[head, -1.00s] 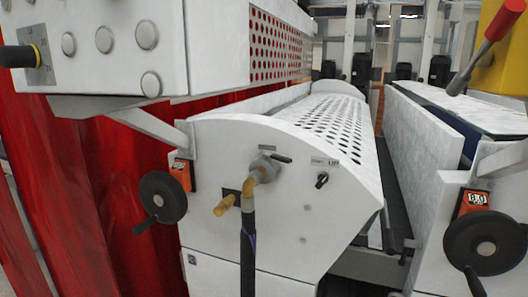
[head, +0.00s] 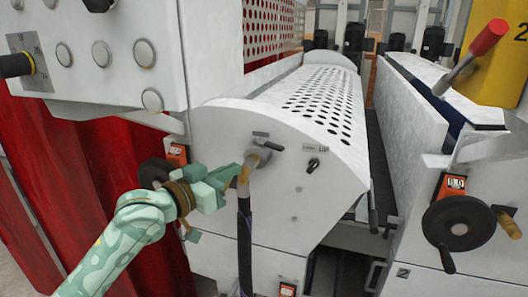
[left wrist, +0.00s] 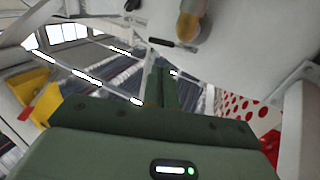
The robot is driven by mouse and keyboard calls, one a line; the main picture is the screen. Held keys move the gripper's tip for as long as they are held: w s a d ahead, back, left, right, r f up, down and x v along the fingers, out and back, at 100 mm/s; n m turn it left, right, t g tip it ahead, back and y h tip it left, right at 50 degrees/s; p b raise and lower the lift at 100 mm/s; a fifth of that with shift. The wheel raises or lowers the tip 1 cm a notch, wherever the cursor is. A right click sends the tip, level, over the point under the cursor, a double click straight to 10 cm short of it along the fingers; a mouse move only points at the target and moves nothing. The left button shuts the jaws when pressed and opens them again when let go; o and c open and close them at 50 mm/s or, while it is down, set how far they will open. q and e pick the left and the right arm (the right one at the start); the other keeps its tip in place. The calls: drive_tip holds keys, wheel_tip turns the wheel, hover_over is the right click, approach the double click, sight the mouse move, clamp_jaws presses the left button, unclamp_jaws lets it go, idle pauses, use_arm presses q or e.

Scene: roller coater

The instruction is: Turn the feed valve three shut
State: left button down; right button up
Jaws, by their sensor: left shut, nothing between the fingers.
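A grey valve (head: 259,154) with a dark flat lever (head: 268,147) sits on the white end panel of the machine. A brass elbow (head: 243,180) and a dark hose (head: 244,235) hang below it. I cannot read any number on it. My left gripper (head: 227,178) is just left of the elbow, shut and empty; I cannot tell whether it touches the elbow. In the left wrist view the shut fingers (left wrist: 163,88) point toward the panel, with a dark lever (left wrist: 172,43) and a brass fitting (left wrist: 188,26) beyond them. My right gripper is not in view.
A black handwheel (head: 155,173) is partly behind my left gripper. Another handwheel (head: 459,226) is at the right. A small black switch (head: 313,165) is right of the valve. A control box (head: 95,55) overhangs at the upper left. A red-knobbed lever (head: 487,38) is at the upper right.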

sight(277, 150)
use_arm(q)
drive_tip(key=x, duration=1.1)
drive_tip(key=shift+w+d, duration=0.2)
drive_tip(key=shift+w, duration=0.05)
drive_tip(key=shift+w+d+r+p, duration=0.1)
drive_tip(key=shift+w+d+p, duration=0.1)
drive_tip(key=shift+d+p, duration=0.35)
drive_tip(key=shift+w+d+r+p, duration=0.15)
drive_tip(key=shift+w+d+p, duration=0.1)
drive_tip(key=shift+d+p, duration=0.25)
drive_tip(key=shift+w+d+f, duration=0.2)
